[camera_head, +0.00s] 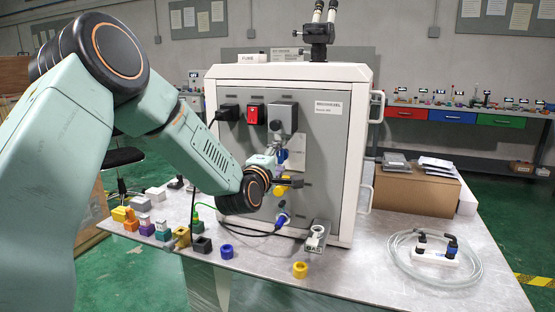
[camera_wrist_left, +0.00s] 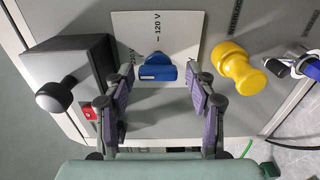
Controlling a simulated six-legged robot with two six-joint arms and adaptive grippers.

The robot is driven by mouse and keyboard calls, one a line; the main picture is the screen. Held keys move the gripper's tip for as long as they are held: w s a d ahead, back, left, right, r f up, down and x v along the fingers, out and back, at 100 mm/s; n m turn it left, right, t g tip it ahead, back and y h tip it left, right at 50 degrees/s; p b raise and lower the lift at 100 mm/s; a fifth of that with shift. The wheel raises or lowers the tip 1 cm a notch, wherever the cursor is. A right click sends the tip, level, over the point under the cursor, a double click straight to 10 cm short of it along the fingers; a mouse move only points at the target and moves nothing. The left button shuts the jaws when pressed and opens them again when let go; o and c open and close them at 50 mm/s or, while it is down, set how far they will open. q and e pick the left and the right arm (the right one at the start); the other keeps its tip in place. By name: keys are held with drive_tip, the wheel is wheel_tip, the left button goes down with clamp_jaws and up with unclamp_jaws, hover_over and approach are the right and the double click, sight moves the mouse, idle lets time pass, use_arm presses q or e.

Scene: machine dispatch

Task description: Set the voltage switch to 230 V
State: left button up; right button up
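The voltage switch is a blue knob (camera_wrist_left: 158,69) on a white label plate (camera_wrist_left: 185,28) in the left wrist view. "120 V" is printed above it; a second marking at its left is partly cut off by my finger. I cannot tell clearly which marking the knob points to. In the head view the blue knob (camera_head: 282,156) shows on the machine's grey front panel. My left gripper (camera_wrist_left: 160,82) is open, its two fingers apart on either side of the knob, with gaps visible. In the head view my left gripper (camera_head: 276,152) is small and partly hidden. My right gripper is not in view.
A yellow knob (camera_wrist_left: 238,67) sits right of the switch in the wrist view, and a dark box with a round-ended lever (camera_wrist_left: 54,97) at its left. The white-framed machine (camera_head: 345,150) stands on a table with coloured blocks (camera_head: 146,226) and a hose coil (camera_head: 434,262).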

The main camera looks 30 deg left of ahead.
use_arm(q)
drive_tip(key=shift+o, duration=0.2)
drive_tip(key=shift+r, duration=0.1)
drive_tip(key=v, duration=1.2)
idle(0.5)
drive_tip(key=s+d+f+m+g+h, duration=0.25)
drive_tip(key=d+f+m, duration=0.2)
drive_tip(key=f, duration=0.35)
drive_tip(key=s+d+f+m+g+h, duration=0.1)
drive_tip(key=s+d+f+m+g, duration=0.3)
drive_tip(key=f, duration=0.4)
drive_tip(key=s+d+f+m+g+h, duration=0.1)
drive_tip(key=s+d+f+m+g, duration=0.15)
drive_tip(key=f+m, duration=0.4)
drive_tip(key=s+d+f+m+g, duration=0.1)
drive_tip(key=s+f+g, duration=0.2)
drive_tip(key=s+f, duration=0.3)
drive_tip(key=s+d+f+m+g, duration=0.2)
drive_tip(key=s+f, duration=0.4)
drive_tip(key=s, duration=0.6)
drive_tip(key=s+d+f+m+g, duration=0.1)
drive_tip(key=s+f+m+g, duration=0.1)
drive_tip(key=s+f, duration=0.4)
drive_tip(key=s+g, duration=0.1)
drive_tip(key=s, duration=0.2)
drive_tip(key=shift+d+g, duration=0.3)
drive_tip(key=shift+d, duration=0.1)
